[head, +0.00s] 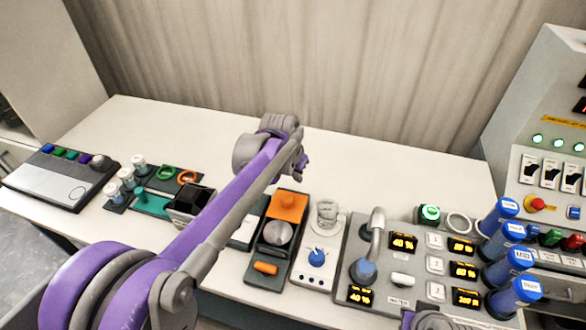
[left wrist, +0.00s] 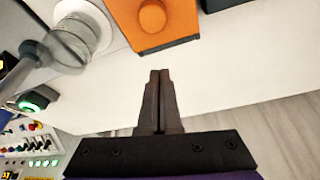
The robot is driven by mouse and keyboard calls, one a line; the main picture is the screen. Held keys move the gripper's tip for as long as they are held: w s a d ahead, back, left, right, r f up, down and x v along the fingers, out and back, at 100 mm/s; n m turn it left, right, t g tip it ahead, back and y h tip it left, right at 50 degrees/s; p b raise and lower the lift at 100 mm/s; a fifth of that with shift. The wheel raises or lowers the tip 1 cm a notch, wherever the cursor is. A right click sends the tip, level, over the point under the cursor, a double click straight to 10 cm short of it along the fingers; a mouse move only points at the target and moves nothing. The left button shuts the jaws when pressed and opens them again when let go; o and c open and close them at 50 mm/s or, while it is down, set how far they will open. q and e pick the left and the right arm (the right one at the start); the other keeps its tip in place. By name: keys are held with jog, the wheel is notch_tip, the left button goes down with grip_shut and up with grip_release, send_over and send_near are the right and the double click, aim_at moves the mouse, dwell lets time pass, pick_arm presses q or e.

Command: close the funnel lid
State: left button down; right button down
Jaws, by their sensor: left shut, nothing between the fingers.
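An orange square panel with a round knob (head: 288,205), which looks like the funnel lid, sits at the back of a dark base (head: 259,251). In front of it a grey round part (head: 277,233), likely the funnel, is uncovered. An orange handle (head: 265,268) lies at the base's front. The orange panel also shows at the top of the left wrist view (left wrist: 153,18). My left gripper (head: 304,165) is above the table, behind the panel and apart from it. Its fingers (left wrist: 158,75) are together and empty. My right gripper is not in view.
A clear glass vessel (head: 327,214) on a white unit stands right of the base. A control panel with a curved pipe (head: 376,230) and blue-capped cylinders (head: 507,265) are further right. Dark bins (head: 188,206) stand left. The table's back strip is clear.

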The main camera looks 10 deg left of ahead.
aim_at(285, 219)
pick_arm(q)
jog(key=shift+x, duration=1.05)
jog(key=shift+s+a+f+p, duration=0.1)
jog(key=shift+s+a, duration=0.1)
jog(key=shift+s, duration=0.4)
jog(key=shift+s+a+p, duration=0.1)
jog(key=shift+s+a, duration=0.1)
jog(key=shift+s, duration=0.45)
jog(key=shift+s+a+f+p, duration=0.1)
jog(key=shift+s+a, duration=0.1)
jog(key=shift+s, duration=0.4)
jog(key=shift+r, duration=0.1)
jog(key=s, duration=0.8)
jog(key=shift+s+a, duration=0.15)
jog(key=shift+s, duration=0.4)
